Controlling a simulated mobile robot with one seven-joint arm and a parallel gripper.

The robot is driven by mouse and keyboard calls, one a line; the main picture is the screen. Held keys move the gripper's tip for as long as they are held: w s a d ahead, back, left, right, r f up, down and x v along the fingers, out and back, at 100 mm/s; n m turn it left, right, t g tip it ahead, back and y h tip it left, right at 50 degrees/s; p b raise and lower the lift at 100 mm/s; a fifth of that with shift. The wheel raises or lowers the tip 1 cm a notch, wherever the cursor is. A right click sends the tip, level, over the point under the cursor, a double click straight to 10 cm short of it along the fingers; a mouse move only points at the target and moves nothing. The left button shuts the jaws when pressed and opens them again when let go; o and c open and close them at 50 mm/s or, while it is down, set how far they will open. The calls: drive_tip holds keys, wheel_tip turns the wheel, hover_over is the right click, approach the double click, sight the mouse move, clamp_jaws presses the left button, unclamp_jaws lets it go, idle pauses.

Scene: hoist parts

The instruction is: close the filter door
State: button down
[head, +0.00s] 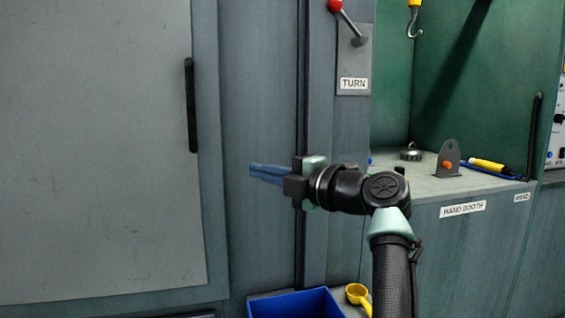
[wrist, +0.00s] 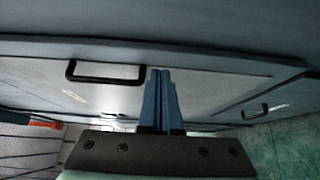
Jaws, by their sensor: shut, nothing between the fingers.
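A large light grey door panel (head: 95,150) fills the left of the head view, with an upright black handle (head: 190,105) near its right edge. No label shows on it there, so I cannot tell for sure that it is the filter door, nor whether it stands ajar. My gripper (head: 254,170) is right of that handle and lower in the picture, its blue fingers shut, empty and pointing left. In the wrist view the shut fingers (wrist: 160,74) show beside a black handle (wrist: 105,72) on a pale panel (wrist: 205,88); a small label there is unreadable.
A hand booth (head: 460,211) stands at the right with a bracket, a yellow tool and a cap on its shelf. A red-knobbed lever (head: 350,22) sits above a TURN label. A blue bin (head: 295,304) and yellow scoop (head: 357,294) are below my gripper.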

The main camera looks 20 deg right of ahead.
drive_tip(key=shift+w+d+p, duration=0.75)
drive_tip(key=shift+w+d, duration=0.05)
drive_tip(key=shift+d, duration=1.5)
drive_tip(key=s+a+r+m+t+h+p, duration=0.1)
drive_tip(key=s+a+r+m+t+h, duration=0.55)
drive_tip(key=a+m, duration=0.5)
drive_tip(key=s+a+r+m+t+h, duration=0.15)
drive_tip(key=s+r+m, duration=0.3)
drive_tip(key=s, duration=0.45)
drive_tip(key=s+a+r+m+t+h, duration=0.1)
drive_tip(key=s+r+m+t, duration=0.3)
drive_tip(key=s, duration=0.4)
drive_tip(key=s+a+r+m+t+h, duration=0.15)
drive_tip(key=s+r+m, duration=0.3)
drive_tip(key=s, duration=0.45)
wheel_tip(320, 180, up, 37)
drive_tip(key=w+p, duration=0.1)
drive_tip(key=p, duration=3.8)
drive_tip(key=shift+w+m+g, duration=0.25)
drive_tip(key=shift+m+g, duration=0.1)
